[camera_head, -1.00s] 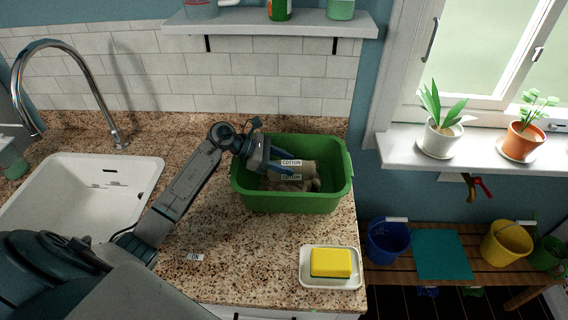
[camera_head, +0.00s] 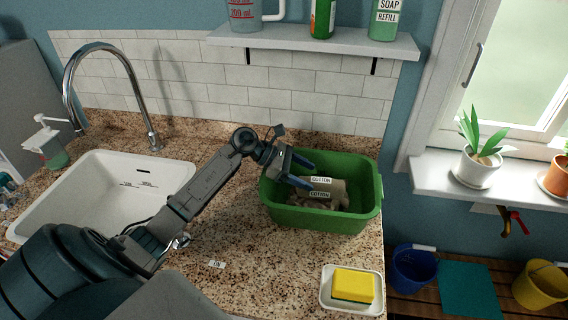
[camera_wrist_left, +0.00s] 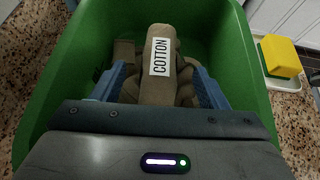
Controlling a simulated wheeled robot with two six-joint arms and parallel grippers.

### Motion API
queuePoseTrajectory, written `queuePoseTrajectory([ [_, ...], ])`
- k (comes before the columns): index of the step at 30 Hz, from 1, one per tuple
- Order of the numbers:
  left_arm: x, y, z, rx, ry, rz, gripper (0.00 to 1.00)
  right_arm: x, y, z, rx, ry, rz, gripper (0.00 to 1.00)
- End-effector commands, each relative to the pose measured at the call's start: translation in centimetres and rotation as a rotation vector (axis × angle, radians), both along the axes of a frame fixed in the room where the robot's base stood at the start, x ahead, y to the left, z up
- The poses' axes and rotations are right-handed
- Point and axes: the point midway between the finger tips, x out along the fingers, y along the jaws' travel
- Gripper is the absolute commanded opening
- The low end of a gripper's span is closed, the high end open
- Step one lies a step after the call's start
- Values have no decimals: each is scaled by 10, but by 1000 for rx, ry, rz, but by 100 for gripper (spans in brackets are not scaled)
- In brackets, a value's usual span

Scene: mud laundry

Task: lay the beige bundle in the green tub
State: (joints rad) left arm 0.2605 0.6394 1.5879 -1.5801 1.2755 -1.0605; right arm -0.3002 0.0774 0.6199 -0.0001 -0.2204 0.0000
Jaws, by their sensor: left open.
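The green tub (camera_head: 325,218) stands on the speckled counter, right of the sink. Inside it lies beige cloth with two COTTON labels; the upper beige bundle (camera_head: 338,188) rests at the right, with more beige cloth (camera_head: 305,201) below it. In the left wrist view the beige bundle (camera_wrist_left: 160,45) lies on other beige folds inside the green tub (camera_wrist_left: 70,50). My left gripper (camera_head: 307,174) is open over the tub's left part, its blue fingers left of the bundle. In the wrist view its fingers (camera_wrist_left: 160,88) flank the cloth; contact cannot be told. My right gripper is out of view.
A yellow sponge (camera_head: 352,285) in a white dish sits in front of the tub. The white sink (camera_head: 100,195) and tap are at the left. A shelf (camera_head: 315,42) with bottles hangs above. A plant pot (camera_head: 476,170) stands on the right sill.

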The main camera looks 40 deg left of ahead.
Motion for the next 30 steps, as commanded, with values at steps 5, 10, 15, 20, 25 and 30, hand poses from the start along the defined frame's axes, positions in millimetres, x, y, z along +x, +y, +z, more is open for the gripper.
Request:
queuePoseTrajectory([
  [5, -15, 28, 13, 7, 0, 2, 68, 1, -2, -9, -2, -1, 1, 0],
  [10, -27, 48, 27, 6, 2, 0, 68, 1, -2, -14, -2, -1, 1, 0],
  [15, -34, 61, 37, 3, 0, 0, 68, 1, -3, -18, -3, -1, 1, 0],
  [20, -38, 67, 41, 1, 0, 0, 68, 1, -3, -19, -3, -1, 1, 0],
  [25, -38, 68, 43, 0, -1, 0, 68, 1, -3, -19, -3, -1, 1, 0],
  [30, -38, 68, 43, 0, -1, 0, 68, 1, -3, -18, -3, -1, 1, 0],
])
